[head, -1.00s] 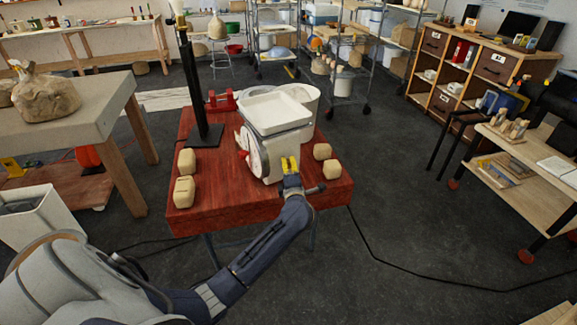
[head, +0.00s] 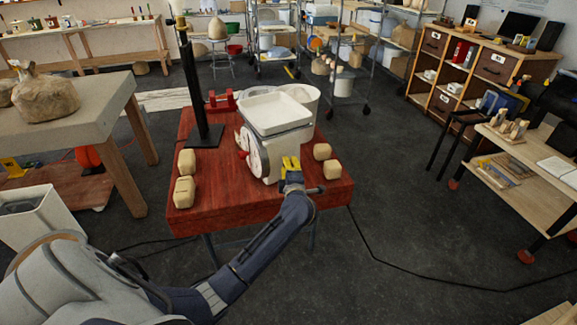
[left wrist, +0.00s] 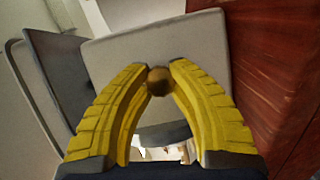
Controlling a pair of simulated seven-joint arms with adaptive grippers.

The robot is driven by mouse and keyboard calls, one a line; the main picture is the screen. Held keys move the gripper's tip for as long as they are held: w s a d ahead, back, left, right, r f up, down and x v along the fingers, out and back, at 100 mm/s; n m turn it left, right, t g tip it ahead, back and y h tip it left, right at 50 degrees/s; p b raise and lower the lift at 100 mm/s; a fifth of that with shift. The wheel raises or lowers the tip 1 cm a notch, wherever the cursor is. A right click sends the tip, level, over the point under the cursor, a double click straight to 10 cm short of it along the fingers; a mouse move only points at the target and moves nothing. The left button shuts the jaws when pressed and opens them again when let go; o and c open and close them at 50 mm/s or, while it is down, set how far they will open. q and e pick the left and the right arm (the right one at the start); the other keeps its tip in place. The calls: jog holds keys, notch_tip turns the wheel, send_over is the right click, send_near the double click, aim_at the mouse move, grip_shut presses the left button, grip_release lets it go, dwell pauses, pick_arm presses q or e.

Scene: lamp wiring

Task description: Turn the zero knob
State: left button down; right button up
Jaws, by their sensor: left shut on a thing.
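A weighing scale with a white body (head: 279,155) and a square white tray (head: 275,113) stands on the red table. Its round dial (head: 256,158) faces left, with a red part (head: 243,154) at its edge. My left gripper (head: 290,163) is at the scale's near side, low on the body. In the left wrist view its yellow fingers (left wrist: 158,75) converge on a small brown round knob (left wrist: 159,81) in front of a grey panel. They are shut on this knob. My right gripper is not in view.
Tan blocks (head: 186,162) sit left of the scale and more (head: 322,151) sit to its right. A black post on a base (head: 205,136) and a white bucket (head: 303,96) stand behind. The red table (head: 225,209) has bare room in front.

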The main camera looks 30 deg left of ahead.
pick_arm(q)
jog(key=c, duration=1.4)
grip_release()
jog(key=shift+w+d+r, duration=0.1)
jog(key=shift+w, duration=0.05)
jog(key=o, duration=0.3)
jog(key=shift+o, duration=0.2)
jog(key=f+v, duration=0.1)
jog(key=v, duration=1.1)
jog(key=shift+r, duration=0.45)
